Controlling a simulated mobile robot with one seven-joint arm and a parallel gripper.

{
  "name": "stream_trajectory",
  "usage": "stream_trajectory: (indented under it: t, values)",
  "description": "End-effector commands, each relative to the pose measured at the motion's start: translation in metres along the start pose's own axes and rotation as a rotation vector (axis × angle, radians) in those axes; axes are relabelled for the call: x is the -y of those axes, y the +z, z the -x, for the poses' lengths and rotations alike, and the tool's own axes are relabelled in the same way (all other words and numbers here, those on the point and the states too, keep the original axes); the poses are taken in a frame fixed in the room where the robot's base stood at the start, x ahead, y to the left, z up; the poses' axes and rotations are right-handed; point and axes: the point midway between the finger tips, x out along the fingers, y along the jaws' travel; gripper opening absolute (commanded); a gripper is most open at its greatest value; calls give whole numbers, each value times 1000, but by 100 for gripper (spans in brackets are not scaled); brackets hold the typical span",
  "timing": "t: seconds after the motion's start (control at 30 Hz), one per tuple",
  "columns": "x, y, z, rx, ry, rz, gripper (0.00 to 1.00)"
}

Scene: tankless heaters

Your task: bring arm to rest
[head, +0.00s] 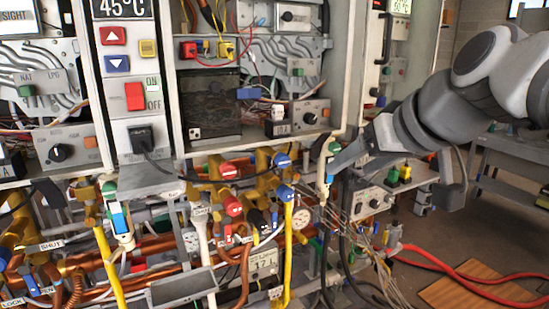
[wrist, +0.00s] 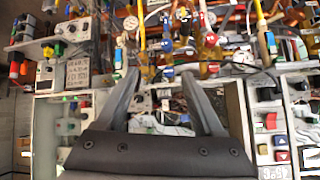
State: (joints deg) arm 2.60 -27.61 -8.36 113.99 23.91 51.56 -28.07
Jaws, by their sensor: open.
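My grey and white arm (head: 490,70) reaches in from the right in the head view. Its gripper (head: 340,165) points left and down in front of the right edge of the heater panel, near a valve with a green and blue handle (head: 331,160). In the wrist view, which shows the panel upside down, my gripper (wrist: 162,76) has its two dark fingers spread apart with nothing held between them. I cannot tell whether the fingertips touch anything.
The heater panel has a 45°C display (head: 122,8), a red switch (head: 134,96) and several brass valves and pipes below. A pressure gauge (head: 301,218) and loose cables hang under my gripper. Red hoses (head: 465,275) cross the floor at right. A grey cart (head: 510,175) stands behind.

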Motion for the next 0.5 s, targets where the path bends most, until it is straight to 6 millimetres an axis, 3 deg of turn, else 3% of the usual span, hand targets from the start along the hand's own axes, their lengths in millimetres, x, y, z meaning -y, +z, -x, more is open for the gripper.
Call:
stream_trajectory:
  t: [0.33, 0.43, 0.5]
  values:
    - [2, 4, 0, 9, 2, -2, 70]
    - [8, 22, 2, 55, 16, -16, 70]
    - [14, 46, 3, 108, 38, -33, 70]
